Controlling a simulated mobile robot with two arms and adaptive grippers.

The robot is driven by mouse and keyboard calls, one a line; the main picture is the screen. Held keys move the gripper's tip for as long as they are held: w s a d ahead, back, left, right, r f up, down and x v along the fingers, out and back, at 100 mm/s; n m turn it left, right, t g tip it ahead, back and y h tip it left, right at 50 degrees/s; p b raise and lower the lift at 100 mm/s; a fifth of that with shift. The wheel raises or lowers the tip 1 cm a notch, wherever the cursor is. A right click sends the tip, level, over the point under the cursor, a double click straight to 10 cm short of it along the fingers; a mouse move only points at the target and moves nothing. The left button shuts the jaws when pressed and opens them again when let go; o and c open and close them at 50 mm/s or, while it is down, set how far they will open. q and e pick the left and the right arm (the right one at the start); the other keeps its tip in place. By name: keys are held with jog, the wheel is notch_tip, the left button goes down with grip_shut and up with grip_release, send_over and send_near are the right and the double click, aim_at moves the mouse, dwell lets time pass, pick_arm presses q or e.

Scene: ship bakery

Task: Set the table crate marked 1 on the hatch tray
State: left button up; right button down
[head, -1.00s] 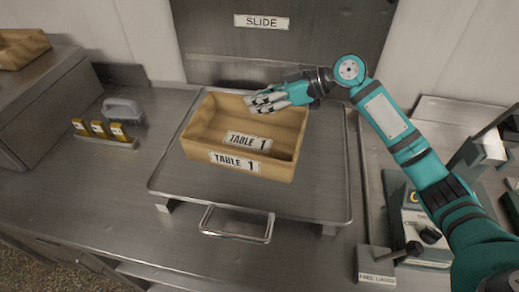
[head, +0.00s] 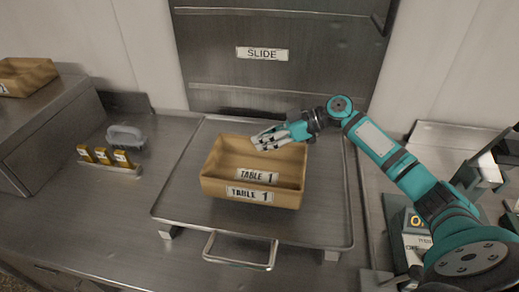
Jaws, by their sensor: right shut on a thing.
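The tan crate (head: 222,188) bears "TABLE 1" labels on its front and inside, and looks empty and level. It is over the middle of the hatch tray (head: 185,215), a flat metal tray with a front handle. I cannot tell for sure whether its base touches the tray. My right gripper (head: 268,138) reaches in from the right and is shut on the crate's back rim, right of its middle. My left gripper is not in view.
A dark hatch panel marked "SLIDE" (head: 262,54) stands behind the tray. To the left are a grey-handled tool (head: 126,136), several yellow blocks in a rack (head: 108,168) and another tan crate (head: 25,78) on a raised metal surface. Equipment (head: 415,230) stands at the right.

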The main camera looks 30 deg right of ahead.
aim_at(262, 154)
notch_tip(262, 154, down, 3)
jog(key=shift+a+f+p, duration=0.1)
jog(key=shift+f+p, duration=0.05)
jog(key=shift+p, duration=0.35)
jog(key=shift+f, duration=0.45)
jog(key=c, duration=1.5)
grip_release()
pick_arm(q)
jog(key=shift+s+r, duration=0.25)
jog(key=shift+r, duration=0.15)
pick_arm(e)
jog(key=shift+o, duration=0.2)
jog(key=shift+r, duration=0.1)
